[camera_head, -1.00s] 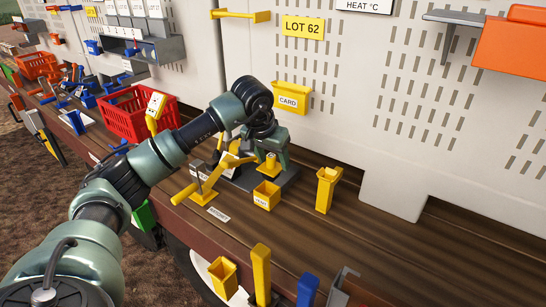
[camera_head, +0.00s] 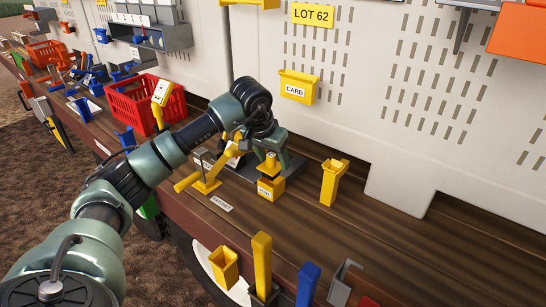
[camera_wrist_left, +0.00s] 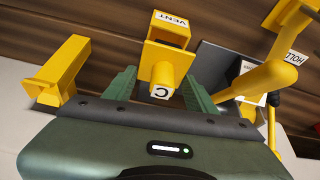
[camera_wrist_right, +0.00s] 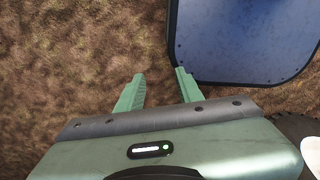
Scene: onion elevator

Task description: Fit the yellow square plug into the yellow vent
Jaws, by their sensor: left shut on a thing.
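The yellow square plug (camera_head: 269,162) is held by its stem in my left gripper (camera_head: 275,147), upright over the yellow vent (camera_head: 271,191). The vent is a small open-topped yellow box standing on the wooden deck. In the left wrist view the plug's stem end (camera_wrist_left: 161,92), marked C, lies between the fingers (camera_wrist_left: 160,88), and its square plate overlaps the labelled vent (camera_wrist_left: 171,29). My right gripper (camera_wrist_right: 157,82) is open and empty over brown ground, outside the head view.
A yellow lever fixture (camera_head: 207,180) stands left of the vent, a yellow post (camera_head: 333,181) to its right. The yellow CARD bin (camera_head: 298,87) hangs on the wall behind. A red crate (camera_head: 146,107) stands further left. A blue panel (camera_wrist_right: 243,35) is beside my right gripper.

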